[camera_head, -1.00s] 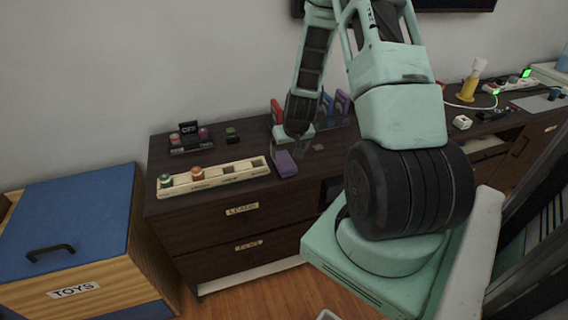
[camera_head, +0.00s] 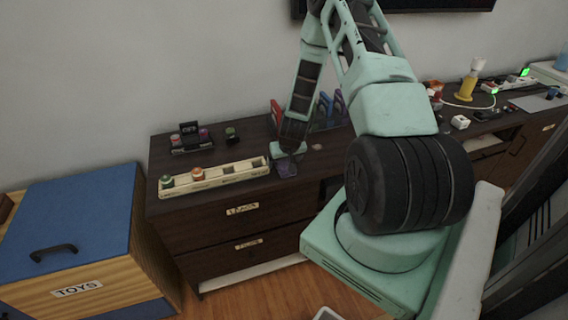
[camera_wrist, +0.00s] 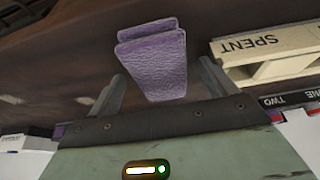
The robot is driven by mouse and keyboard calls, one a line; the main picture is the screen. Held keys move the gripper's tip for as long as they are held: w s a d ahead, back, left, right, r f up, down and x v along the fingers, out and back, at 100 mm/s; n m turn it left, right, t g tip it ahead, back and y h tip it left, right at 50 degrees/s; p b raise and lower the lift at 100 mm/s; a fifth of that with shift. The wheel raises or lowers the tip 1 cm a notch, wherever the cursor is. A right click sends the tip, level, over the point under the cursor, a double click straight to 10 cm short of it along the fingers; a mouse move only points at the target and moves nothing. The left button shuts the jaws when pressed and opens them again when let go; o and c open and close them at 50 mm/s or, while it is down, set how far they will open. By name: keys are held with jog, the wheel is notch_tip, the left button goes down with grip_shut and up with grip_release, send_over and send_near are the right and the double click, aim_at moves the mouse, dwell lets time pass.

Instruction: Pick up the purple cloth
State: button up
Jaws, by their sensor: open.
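The purple cloth (camera_wrist: 153,62) is a folded, textured piece on the dark dresser top in the wrist view. It lies ahead of my gripper (camera_wrist: 162,80), roughly between the two fingers, with its near end close to them. Bare gaps show between the cloth and each finger. My gripper is open and empty. In the head view my gripper (camera_head: 287,168) is low over the dresser's front edge and largely hides the cloth there.
A cream tray (camera_head: 232,172) with small round items stands just left of my gripper; its SPENT label (camera_wrist: 250,44) shows in the wrist view. Red, blue and purple upright items (camera_head: 325,106) stand behind. A blue-lidded toy box (camera_head: 65,215) is at left.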

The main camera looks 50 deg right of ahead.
aim_at(285, 161)
jog(key=c, duration=1.2)
jog(key=shift+o, duration=0.2)
jog(key=shift+r, duration=0.1)
notch_tip(285, 161, up, 10)
jog(key=b, duration=0.1)
jog(key=o, duration=0.3)
jog(key=shift+c, duration=0.7)
